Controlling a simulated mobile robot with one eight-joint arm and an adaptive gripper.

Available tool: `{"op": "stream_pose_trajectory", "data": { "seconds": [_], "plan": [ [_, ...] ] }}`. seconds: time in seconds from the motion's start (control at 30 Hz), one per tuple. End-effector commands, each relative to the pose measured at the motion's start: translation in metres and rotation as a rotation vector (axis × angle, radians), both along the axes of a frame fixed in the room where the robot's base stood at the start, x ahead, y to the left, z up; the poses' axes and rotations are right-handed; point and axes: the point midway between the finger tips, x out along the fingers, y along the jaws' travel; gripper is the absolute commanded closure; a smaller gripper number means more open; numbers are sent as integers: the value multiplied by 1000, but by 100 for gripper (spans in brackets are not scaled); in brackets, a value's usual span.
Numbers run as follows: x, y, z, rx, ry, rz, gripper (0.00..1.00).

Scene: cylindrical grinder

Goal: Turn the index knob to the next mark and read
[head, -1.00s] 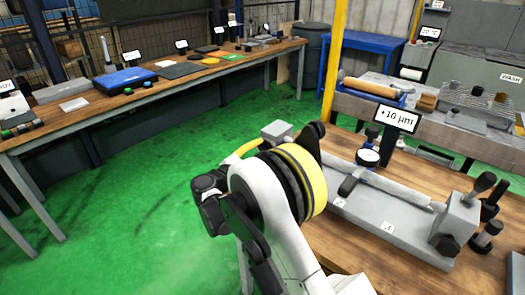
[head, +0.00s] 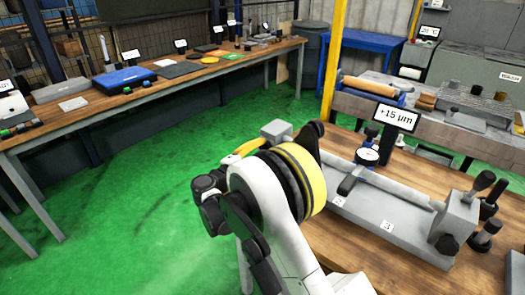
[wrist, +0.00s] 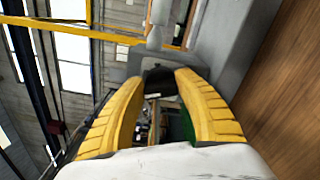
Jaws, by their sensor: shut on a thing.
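The black index knob (wrist: 158,84) sits between the yellow fingertips of my gripper (wrist: 160,80) in the wrist view. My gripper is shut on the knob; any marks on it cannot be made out. In the head view the knob is hidden, and a yellow finger of my gripper (head: 247,147) shows beside the grey block (head: 277,130) at the left end of the bench fixture. The display (head: 396,117) above the fixture reads +15 µm. A round dial gauge (head: 367,156) stands against the long grey shaft (head: 405,188).
The fixture's grey base (head: 365,215) lies on a wooden bench (head: 335,250), with a grey end block (head: 459,220) and black handles at right. A yellow post (head: 334,60) rises behind. Green floor is clear to the left.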

Motion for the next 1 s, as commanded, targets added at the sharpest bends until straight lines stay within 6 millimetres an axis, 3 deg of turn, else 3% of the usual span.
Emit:
{"op": "stream_pose_trajectory", "data": {
  "seconds": [0.2, 0.23, 0.3, 0.67, 0.77, 1.0],
  "plan": [
    [1, 0, 1, -1, 0, 0, 92],
    [1, 0, 1, -1, 0, 0, 59],
    [1, 0, 1, -1, 0, 0, 39],
    [-2, 2, 0, -1, 0, 1, 39],
    [-11, 10, 0, -1, 0, 2, 39],
    [-53, 43, 0, -1, 0, 4, 39]
  ]
}}
